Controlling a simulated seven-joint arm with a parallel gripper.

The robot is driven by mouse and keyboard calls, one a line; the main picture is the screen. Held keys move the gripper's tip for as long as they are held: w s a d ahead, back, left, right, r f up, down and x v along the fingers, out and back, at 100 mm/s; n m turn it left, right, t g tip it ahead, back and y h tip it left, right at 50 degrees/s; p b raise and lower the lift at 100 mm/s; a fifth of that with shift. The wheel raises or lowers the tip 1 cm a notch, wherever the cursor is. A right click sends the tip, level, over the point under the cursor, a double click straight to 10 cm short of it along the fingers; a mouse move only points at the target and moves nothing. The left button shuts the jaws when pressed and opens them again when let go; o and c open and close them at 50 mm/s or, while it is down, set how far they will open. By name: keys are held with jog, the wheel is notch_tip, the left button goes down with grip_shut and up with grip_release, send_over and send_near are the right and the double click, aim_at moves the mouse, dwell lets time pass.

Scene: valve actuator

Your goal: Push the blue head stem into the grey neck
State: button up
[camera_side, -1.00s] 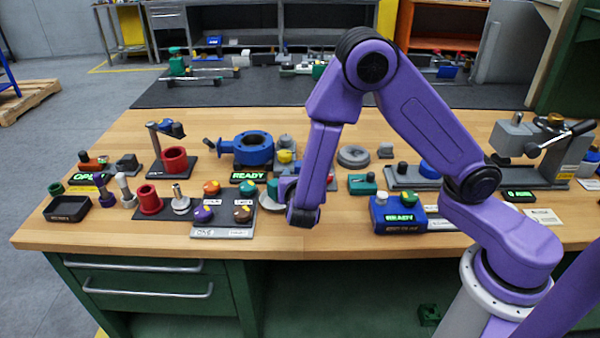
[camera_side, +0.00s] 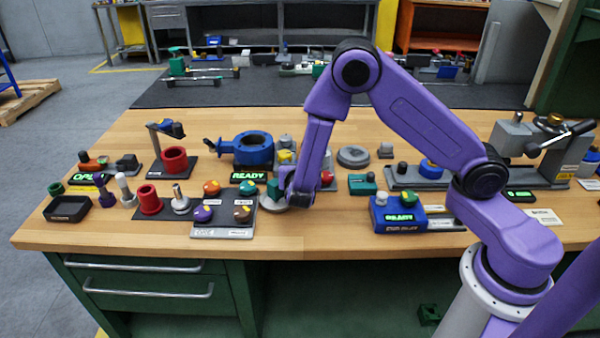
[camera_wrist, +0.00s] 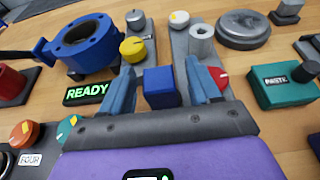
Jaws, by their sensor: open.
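A blue block (camera_wrist: 160,87), which looks like the blue head, shows in the wrist view between my two fingers. Gaps show on both sides of it. Any stem below the head is hidden. My gripper (camera_wrist: 162,88) is open, its fingers spread left and right of the block. In the side view my gripper (camera_side: 292,196) is low over the middle of the bench, and my arm hides most of what is there. A grey hollow cylinder (camera_wrist: 201,39) stands beyond the right finger. I cannot tell whether it is the grey neck.
A blue ring-shaped valve body (camera_wrist: 82,40) and a green READY sign (camera_wrist: 89,88) lie to the left. A yellow knob (camera_wrist: 132,48) stands beyond the left finger, and a red knob (camera_wrist: 217,76) is beside the right one. A teal box (camera_wrist: 284,84) is at right.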

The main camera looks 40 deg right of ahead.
jog(key=c, duration=1.1)
jog(key=shift+r, duration=0.15)
notch_tip(320, 180, up, 9)
jog(key=shift+f, duration=0.1)
jog(key=shift+w+d+r, duration=0.2)
jog(key=shift+r, duration=0.3)
jog(key=shift+w+d+r+m+g+h, duration=0.35)
jog(key=shift+d+m+g+h, duration=0.3)
jog(key=shift+d+m+g, duration=1.5)
jog(key=shift+w+d+r+m+g+h, duration=0.35)
jog(key=shift+d+m+g+h, duration=0.25)
jog(key=shift+d+m+g, duration=1.5)
jog(key=shift+w+d+r+m+g+h, duration=0.35)
jog(key=shift+d+m+g+h, duration=0.3)
jog(key=shift+d+m+g, duration=1.45)
jog(key=shift+a+n+g, duration=0.35)
jog(key=shift+a, duration=0.1)
